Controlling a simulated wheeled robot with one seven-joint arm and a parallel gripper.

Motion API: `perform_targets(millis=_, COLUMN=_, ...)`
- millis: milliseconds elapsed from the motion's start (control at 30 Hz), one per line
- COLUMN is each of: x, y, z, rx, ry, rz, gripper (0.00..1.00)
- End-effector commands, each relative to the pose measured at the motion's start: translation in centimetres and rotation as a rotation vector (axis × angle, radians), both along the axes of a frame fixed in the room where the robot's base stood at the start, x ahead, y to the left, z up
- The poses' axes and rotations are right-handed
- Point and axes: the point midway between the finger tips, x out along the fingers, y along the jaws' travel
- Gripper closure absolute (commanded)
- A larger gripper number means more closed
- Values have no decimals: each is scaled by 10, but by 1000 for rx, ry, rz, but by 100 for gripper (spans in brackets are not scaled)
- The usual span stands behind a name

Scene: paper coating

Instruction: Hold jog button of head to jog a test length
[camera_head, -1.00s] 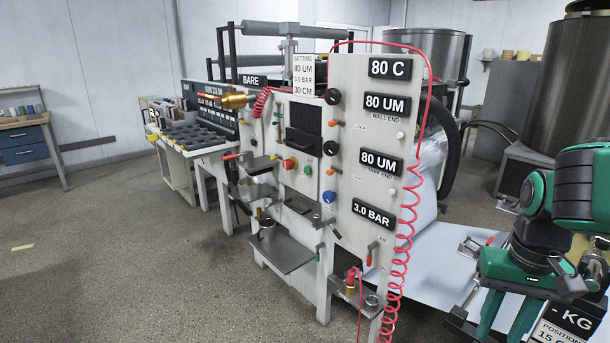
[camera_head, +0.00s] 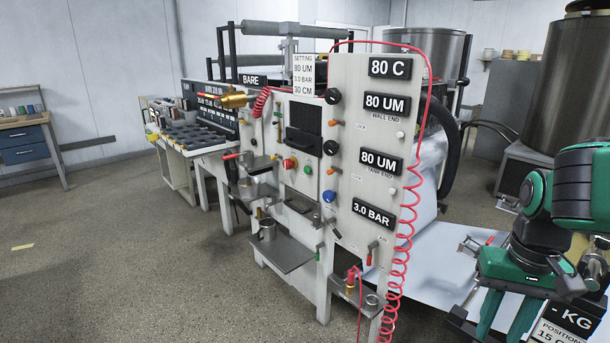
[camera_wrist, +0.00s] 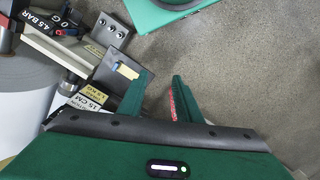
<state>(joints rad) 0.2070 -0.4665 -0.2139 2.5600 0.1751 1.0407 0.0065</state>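The coating head's control panel (camera_head: 349,220) stands upright at the centre of the head view. A red button (camera_head: 290,164) and a green button (camera_head: 307,170) sit on its left part, with a blue knob (camera_head: 329,196) lower right of them. No jog label can be read, so I cannot tell which control is the jog button. My gripper (camera_head: 507,320) is at the lower right, well apart from the panel and pointing down. In the wrist view its green fingers (camera_wrist: 163,80) are apart, with nothing visibly held between them.
A red coiled hose (camera_head: 401,250) hangs along the panel's right edge. A shelf with a metal cup (camera_head: 267,230) juts out at front left. A scale-like display (camera_head: 575,320) stands near my gripper.

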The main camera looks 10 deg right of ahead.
Motion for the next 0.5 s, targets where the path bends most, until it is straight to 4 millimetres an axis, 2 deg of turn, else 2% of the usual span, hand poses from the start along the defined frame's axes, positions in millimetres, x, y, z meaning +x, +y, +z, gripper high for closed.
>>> perform_targets(millis=67, x=0, y=0, z=0, rx=0, ry=0, rz=0, gripper=69)
perform_targets(millis=200, x=0, y=0, z=0, rx=0, ry=0, rz=0, gripper=100)
perform_targets(millis=500, x=0, y=0, z=0, rx=0, ry=0, rz=0, gripper=100)
